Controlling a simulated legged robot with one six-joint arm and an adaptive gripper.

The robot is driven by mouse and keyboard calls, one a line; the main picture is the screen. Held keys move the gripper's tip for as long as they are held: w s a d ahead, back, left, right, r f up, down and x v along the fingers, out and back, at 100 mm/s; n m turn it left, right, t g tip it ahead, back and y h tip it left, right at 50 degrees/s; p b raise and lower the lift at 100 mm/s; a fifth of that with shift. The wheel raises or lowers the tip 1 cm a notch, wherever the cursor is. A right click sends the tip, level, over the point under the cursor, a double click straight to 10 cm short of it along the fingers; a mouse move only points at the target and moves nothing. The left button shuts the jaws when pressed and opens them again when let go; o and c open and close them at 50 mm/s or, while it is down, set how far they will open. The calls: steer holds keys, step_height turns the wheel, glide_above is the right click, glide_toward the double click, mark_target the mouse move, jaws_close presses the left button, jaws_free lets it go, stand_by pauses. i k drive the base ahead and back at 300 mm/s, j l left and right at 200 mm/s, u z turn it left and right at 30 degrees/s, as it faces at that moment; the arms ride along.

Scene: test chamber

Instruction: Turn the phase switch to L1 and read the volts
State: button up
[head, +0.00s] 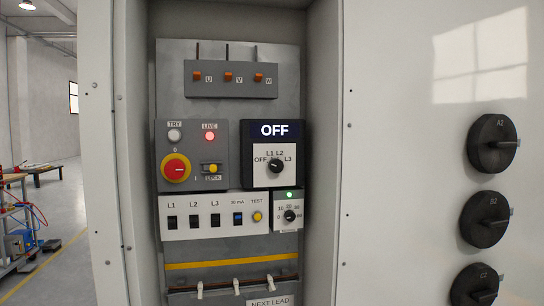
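The phase switch (275,166) is a small black knob on a white plate, with OFF, L1, L2 and L3 marked around it. It sits in the middle right of the open cabinet in the head view. The dark display (280,130) just above it reads OFF in white letters, and no volts figure shows. The knob's pointer is too small to read with certainty. My gripper is not in view, and nothing touches the switch.
Left of the switch are a red-yellow rotary handle (176,168) and a lit red LIVE lamp (210,136). Below are breakers (194,221), a yellow TEST button (257,216) and a smaller dial (290,216). Cabinet side walls (322,150) flank the panel. Large black knobs (492,144) project at right.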

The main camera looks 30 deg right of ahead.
mark_target(277, 165)
steer(key=k+j+z, duration=0.3)
steer(key=k, duration=0.2)
steer(key=k+j+z, duration=0.3)
steer(key=k, duration=0.25)
